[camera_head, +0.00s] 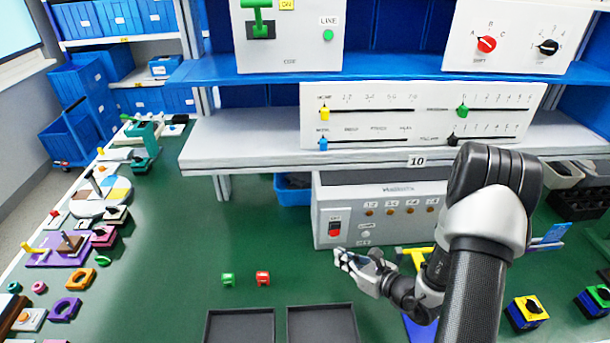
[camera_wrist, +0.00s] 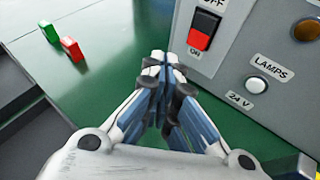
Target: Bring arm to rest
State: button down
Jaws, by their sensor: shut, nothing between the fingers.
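My gripper (camera_head: 346,257) is at the end of my arm, above the green table in front of the grey switch box (camera_head: 325,195). In the wrist view my gripper (camera_wrist: 163,62) is shut, its fingertips together with nothing between them. The box's red rocker switch (camera_wrist: 201,32) lies just beyond and right of the fingertips, apart from them as far as I can tell. The rocker is marked OFF above and ON below. In the head view the red rocker switch (camera_head: 335,228) is at the box's lower left.
A green block (camera_head: 228,280) and a red block (camera_head: 263,278) stand left of my gripper. Two dark trays (camera_head: 240,312) lie at the front edge. A yellow T-shaped handle (camera_head: 418,256) is close behind my arm. A blue shelf (camera_head: 390,68) with panels hangs above the box.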

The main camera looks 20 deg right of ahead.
jog(key=s+a+r+n+g+y, duration=0.25)
jog(key=a+r+n+y, duration=0.25)
jog(key=a+r+n, duration=0.55)
jog(key=s+a+r+n+g, duration=0.7)
jog(key=s+a+r+n, duration=0.1)
jog(key=s+r+n+g+h, duration=0.2)
jog(key=s+r+n+h, duration=0.15)
jog(key=s+n, duration=0.45)
jog(key=s+d+r+n+t+h, duration=0.4)
jog(key=s+d+n+h, duration=0.2)
jog(key=d+h, duration=0.1)
jog(key=shift+d+r, duration=0.15)
jog(key=shift+d, duration=0.3)
